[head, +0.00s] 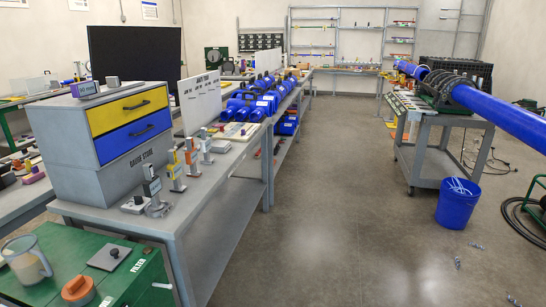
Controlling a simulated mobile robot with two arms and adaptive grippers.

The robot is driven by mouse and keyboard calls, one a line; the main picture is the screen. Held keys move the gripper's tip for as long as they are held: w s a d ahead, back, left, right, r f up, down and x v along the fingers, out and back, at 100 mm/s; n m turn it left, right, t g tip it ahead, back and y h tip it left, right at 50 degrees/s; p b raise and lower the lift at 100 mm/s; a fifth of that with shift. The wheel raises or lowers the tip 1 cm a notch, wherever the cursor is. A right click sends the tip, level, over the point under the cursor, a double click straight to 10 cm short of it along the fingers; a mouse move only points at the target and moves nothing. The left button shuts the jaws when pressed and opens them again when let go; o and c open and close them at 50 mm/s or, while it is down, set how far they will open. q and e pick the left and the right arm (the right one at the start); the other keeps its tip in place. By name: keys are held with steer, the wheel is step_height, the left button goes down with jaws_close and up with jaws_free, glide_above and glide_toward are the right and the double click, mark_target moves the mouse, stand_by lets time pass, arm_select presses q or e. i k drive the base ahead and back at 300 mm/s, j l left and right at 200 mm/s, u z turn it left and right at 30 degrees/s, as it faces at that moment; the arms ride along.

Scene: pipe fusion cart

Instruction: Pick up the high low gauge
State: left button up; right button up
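Several small upright gauges stand in a row on the grey workbench (215,190), in front of a grey cabinet marked "gauge store" (75,140). The nearest is a grey and dark gauge (152,187) on a round base. Behind it stand an orange and grey gauge (176,170), another orange gauge (191,156) and a grey gauge (207,145). Their labels are too small to read, so I cannot tell which is the high low gauge. Neither of my grippers is in view.
A green cabinet (120,262) at the lower left bears a mug (27,262) and an orange-topped item (78,290). The concrete floor (330,210) in the middle is clear. At right stand a cart with a blue pipe (500,106) and a blue bucket (457,205).

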mark_target(175, 166)
steer(key=i+l+u, duration=0.35)
steer(key=i, duration=0.15)
steer(key=i+l+u, duration=0.35)
steer(key=i+l, duration=0.05)
steer(key=i, duration=0.1)
